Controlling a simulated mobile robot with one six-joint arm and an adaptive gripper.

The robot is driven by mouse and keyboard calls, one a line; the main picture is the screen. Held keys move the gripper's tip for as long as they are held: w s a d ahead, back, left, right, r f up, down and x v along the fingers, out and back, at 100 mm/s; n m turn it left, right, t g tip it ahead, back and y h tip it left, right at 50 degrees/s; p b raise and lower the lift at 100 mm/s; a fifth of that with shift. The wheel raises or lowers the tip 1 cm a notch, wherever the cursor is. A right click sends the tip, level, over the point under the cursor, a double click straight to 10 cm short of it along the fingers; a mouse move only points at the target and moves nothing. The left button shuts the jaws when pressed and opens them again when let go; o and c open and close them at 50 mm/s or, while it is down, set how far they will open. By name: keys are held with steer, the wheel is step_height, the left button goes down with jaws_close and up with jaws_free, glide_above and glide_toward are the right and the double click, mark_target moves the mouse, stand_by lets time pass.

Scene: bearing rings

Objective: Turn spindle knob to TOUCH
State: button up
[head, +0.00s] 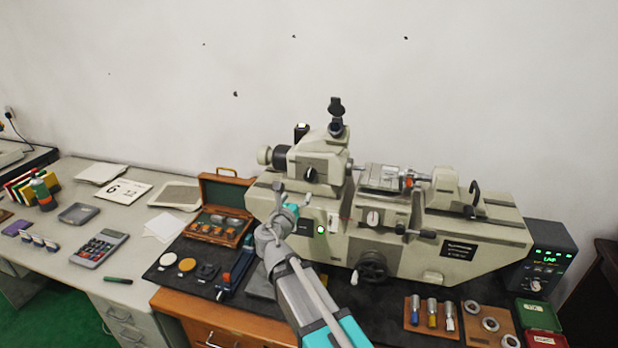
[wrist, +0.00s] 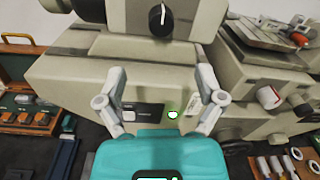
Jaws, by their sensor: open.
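A black round knob with a white pointer line (wrist: 162,17) sits on the machine's cream headstock, at the top of the wrist view. It also shows on the headstock in the head view (head: 311,174). Its pointer stands nearly upright in the wrist view. I cannot read a TOUCH label, nor confirm that this is the spindle knob. My gripper (wrist: 159,72) is open and empty, its fingers spread in front of the machine's front face, below the knob and apart from it. In the head view my gripper (head: 290,197) is in front of the machine's left end.
The cream measuring machine (head: 480,232) stands on a dark mat. A black handwheel (head: 372,267) is on its front, and a green lamp (head: 321,230) is lit near my gripper. An open wooden case (head: 226,193) is left of it. A display box (head: 545,259) stands right.

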mark_target(308, 178)
steer(key=x, duration=1.1)
steer(key=shift+w, duration=0.3)
steer(key=c, duration=1.1)
steer(key=shift+c, duration=0.2)
